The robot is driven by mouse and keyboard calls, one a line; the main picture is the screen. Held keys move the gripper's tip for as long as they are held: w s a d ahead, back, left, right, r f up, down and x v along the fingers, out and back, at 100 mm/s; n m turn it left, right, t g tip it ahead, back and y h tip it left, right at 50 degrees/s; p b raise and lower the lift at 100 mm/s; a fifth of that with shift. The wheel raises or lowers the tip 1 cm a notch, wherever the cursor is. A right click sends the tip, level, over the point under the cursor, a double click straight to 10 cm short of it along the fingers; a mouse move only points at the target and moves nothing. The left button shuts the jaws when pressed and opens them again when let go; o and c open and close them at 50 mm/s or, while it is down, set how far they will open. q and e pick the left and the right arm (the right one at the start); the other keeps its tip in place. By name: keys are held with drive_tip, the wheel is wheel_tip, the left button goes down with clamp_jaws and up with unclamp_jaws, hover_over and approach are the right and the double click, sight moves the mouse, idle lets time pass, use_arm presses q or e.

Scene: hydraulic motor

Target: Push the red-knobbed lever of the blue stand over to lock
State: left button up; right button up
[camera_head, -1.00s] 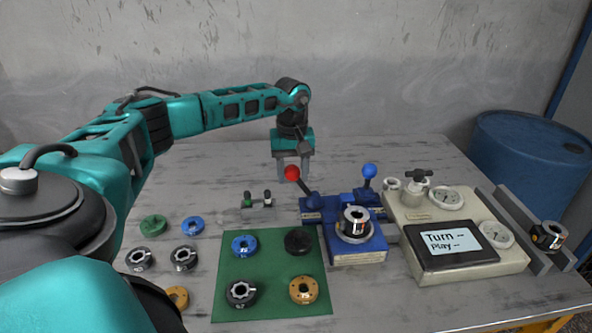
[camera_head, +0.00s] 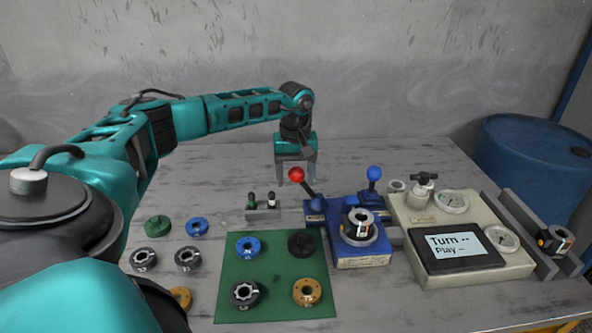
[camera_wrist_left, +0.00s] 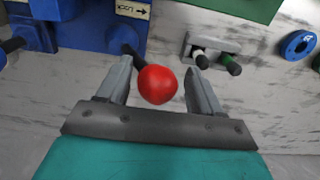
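The blue stand (camera_head: 360,262) is on the table, with a metal cylindrical part (camera_head: 361,224) seated upright on it. Its red knob (camera_head: 296,174) tops a dark lever leaning to the left in the head view. A second lever with a blue knob (camera_head: 374,172) stands nearly upright. My left gripper (camera_head: 296,180) points down at the red knob. In the left wrist view, the red knob (camera_wrist_left: 157,84) is between my open fingers (camera_wrist_left: 163,66), with gaps on both sides. A label with an arrow (camera_wrist_left: 132,9) shows on the stand. My right gripper is not in view.
A small holder with pegs (camera_head: 262,214) stands left of the blue stand. A green mat (camera_head: 275,285) with several ring parts lies in front. A beige panel with screen (camera_head: 505,268) is on the right, beside a grey rail (camera_head: 520,215). The table behind is clear.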

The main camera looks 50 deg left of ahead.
sight(295, 167)
use_arm(q)
drive_tip(key=shift+s+f, duration=0.1)
wheel_tip(295, 167, up, 5)
drive_tip(key=p, duration=0.4)
drive_tip(key=shift+f, duration=0.2)
drive_tip(key=shift+r, duration=0.85)
